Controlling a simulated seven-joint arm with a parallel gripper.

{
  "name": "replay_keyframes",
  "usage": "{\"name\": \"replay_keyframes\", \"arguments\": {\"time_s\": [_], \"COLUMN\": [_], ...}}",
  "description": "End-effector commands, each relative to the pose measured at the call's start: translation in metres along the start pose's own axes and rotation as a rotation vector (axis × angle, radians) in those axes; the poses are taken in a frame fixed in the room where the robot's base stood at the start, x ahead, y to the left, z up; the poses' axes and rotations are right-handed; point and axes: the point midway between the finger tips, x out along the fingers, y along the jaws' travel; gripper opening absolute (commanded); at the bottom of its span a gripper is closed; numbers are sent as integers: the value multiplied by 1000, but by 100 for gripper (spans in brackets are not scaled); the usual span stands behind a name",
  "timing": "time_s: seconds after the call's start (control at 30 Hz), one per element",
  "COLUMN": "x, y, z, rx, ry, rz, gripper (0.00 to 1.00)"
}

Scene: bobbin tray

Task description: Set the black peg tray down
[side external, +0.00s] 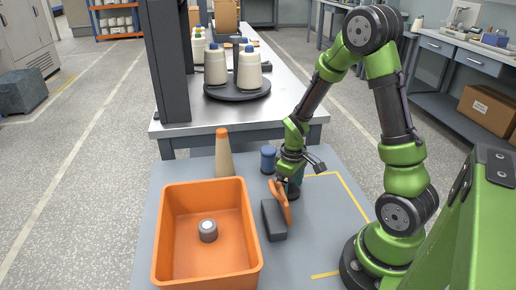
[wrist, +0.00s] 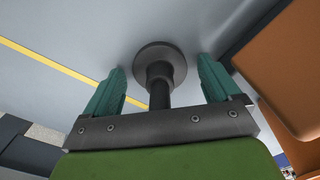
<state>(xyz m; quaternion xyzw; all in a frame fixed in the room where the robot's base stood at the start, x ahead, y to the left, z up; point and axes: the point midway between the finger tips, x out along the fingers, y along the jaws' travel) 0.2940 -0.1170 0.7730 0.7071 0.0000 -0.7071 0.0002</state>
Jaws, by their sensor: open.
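The black peg tray (wrist: 158,58) shows in the wrist view as a dark round base with a hub and a stem that points towards my palm. It appears to stand on the grey table. My gripper (wrist: 160,85) is open, with one teal finger on each side of the stem and a visible gap at both sides. In the side view my gripper (side external: 292,186) is low over the table, right of the orange bin. There the tray is mostly hidden behind my gripper and an orange piece.
A dark grey block (side external: 273,220) with a leaning orange piece (side external: 280,200) stands close to my gripper. An orange bin (side external: 167,240) holds a small grey cylinder (side external: 208,231). A cone (side external: 223,155) and a blue spool (side external: 268,160) stand behind. Yellow tape (side external: 352,197) marks bare table at right.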

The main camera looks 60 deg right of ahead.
Motion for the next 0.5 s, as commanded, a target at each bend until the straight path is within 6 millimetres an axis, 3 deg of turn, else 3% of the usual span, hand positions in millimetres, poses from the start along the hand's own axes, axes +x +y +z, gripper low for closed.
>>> {"name": "replay_keyframes", "arguments": {"time_s": [0.23, 0.5], "x": [-14, -70], "y": [0, 0], "z": [-1, -1], "rx": [0, 0], "ry": [5, 8], "rz": [2, 3], "gripper": [90, 90]}}
